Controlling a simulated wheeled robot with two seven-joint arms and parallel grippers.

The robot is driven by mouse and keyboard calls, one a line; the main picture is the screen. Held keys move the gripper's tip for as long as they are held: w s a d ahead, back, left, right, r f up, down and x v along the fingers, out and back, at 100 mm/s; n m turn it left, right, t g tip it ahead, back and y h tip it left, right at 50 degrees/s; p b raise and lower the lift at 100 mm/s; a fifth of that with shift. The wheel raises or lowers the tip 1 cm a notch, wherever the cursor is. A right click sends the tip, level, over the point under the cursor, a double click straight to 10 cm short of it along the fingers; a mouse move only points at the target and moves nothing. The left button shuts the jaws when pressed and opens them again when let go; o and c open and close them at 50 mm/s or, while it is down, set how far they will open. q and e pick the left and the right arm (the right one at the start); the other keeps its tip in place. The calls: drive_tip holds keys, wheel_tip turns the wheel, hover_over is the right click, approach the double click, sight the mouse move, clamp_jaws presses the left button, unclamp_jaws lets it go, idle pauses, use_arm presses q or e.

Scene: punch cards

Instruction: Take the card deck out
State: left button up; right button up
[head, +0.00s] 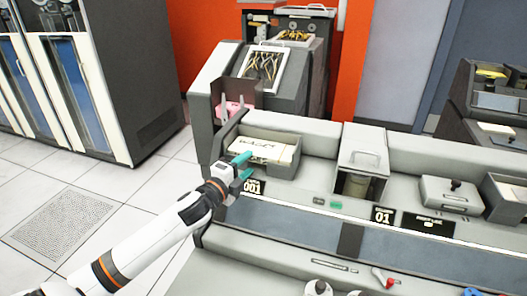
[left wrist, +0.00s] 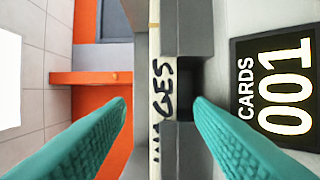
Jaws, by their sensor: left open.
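The card deck (head: 265,151) is a cream block with black handwriting. It lies in a grey open tray (head: 290,140) of the console, above the "001" label. My left gripper (head: 243,167) has teal fingers, is open, and is at the front left of the deck. In the left wrist view, the deck's narrow face (left wrist: 156,140) with the letters "GES" stands between the two open fingertips (left wrist: 160,103). The fingers appear apart from the deck, with nothing held. The deck's lower part is hidden by the tray and gripper. My right gripper is not in view.
A black "CARDS 001" label (left wrist: 275,85) is beside the slot. To the right on the console are a lidded grey box (head: 363,160) and an "01" label (head: 382,216). A grey machine (head: 300,75) stands behind. A red-handled lever (head: 385,280) is at the front.

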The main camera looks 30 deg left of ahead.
sight(254, 159)
use_arm(q)
drive_tip(key=w, duration=0.5)
drive_tip(key=shift+w+f+p, duration=0.1)
drive_tip(key=shift+f+p, duration=0.05)
drive_tip(key=shift+p, duration=0.2)
drive_tip(key=shift+c, duration=0.6)
clamp_jaws()
